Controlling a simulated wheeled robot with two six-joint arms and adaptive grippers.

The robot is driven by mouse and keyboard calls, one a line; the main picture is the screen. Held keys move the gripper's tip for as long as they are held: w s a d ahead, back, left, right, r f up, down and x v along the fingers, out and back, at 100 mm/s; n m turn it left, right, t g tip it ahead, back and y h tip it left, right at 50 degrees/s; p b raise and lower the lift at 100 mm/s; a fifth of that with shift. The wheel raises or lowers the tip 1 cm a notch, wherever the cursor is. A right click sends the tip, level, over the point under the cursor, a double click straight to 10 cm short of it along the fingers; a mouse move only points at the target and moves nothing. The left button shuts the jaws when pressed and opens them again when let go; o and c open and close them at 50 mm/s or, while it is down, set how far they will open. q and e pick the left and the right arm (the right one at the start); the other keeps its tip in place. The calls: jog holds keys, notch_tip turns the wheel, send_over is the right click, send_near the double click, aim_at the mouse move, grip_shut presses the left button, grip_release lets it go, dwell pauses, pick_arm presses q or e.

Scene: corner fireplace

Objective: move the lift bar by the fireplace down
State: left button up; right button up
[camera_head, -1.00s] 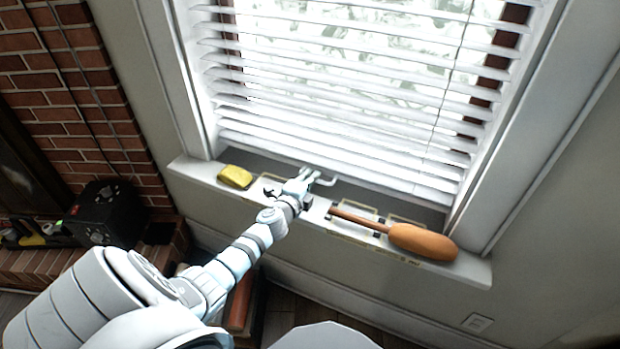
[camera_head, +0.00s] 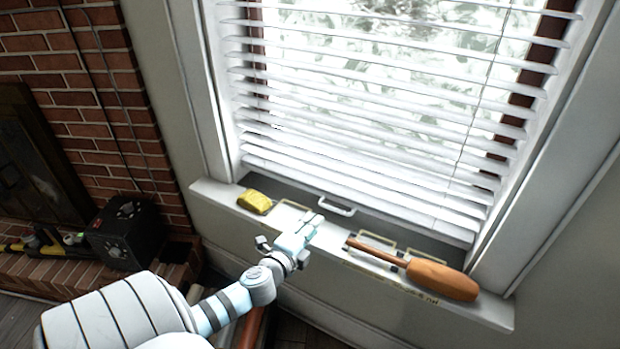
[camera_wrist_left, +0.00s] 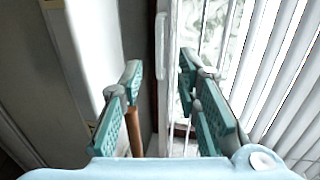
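The lift bar (camera_head: 336,207) is a small white handle at the foot of the window, just above the sill. In the head view my left gripper (camera_head: 289,232) is in front of the sill, apart from the bar and on its near-left side. The left wrist view shows its two green-padded fingers (camera_wrist_left: 160,95) spread wide with nothing held. A narrow white bar shape (camera_wrist_left: 160,45) shows beyond and between the fingers there; I cannot tell surely that it is the lift bar. My right gripper is not in view.
On the sill (camera_head: 216,193) lie a yellow sponge-like item (camera_head: 255,201) and an orange tool with a wooden handle (camera_head: 441,279). White blinds (camera_head: 380,110) hang above. A black box (camera_head: 125,232) stands by the brick fireplace (camera_head: 75,100) at left.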

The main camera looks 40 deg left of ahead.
pick_arm(q)
jog(key=shift+s+r, duration=0.1)
jog(key=shift+s, duration=0.1)
jog(key=shift+w+d+r, duration=0.1)
jog(key=shift+w+r, duration=0.05)
jog(key=shift+c, duration=1.3)
jog(key=d+n, duration=0.1)
jog(key=w+d+r+n+y+p, duration=0.1)
jog(key=d+n, duration=0.1)
jog(key=w+d+r+n+p, duration=0.1)
jog(key=d+n, duration=0.1)
jog(key=shift+r+y, duration=0.25)
jog(key=shift+y, duration=0.05)
grip_shut()
jog(key=shift+w+a+f+n+g+y+b, duration=0.25)
jog(key=shift+w+a+n+y, duration=0.8)
jog(key=shift+n, duration=1.95)
jog(key=shift+w+a+f+n+g+y+b, duration=0.1)
jog(key=shift+w+a+f+n+y+b, duration=0.3)
jog(key=shift+w+a+n, duration=1.65)
jog(key=shift+w+d+f+n+g+y+b, duration=0.15)
jog(key=shift+w+d+f+n+y, duration=0.45)
jog(key=shift+n, duration=3.35)
jog(key=shift+a+r+y, duration=0.2)
jog(key=shift+r+y, duration=0.05)
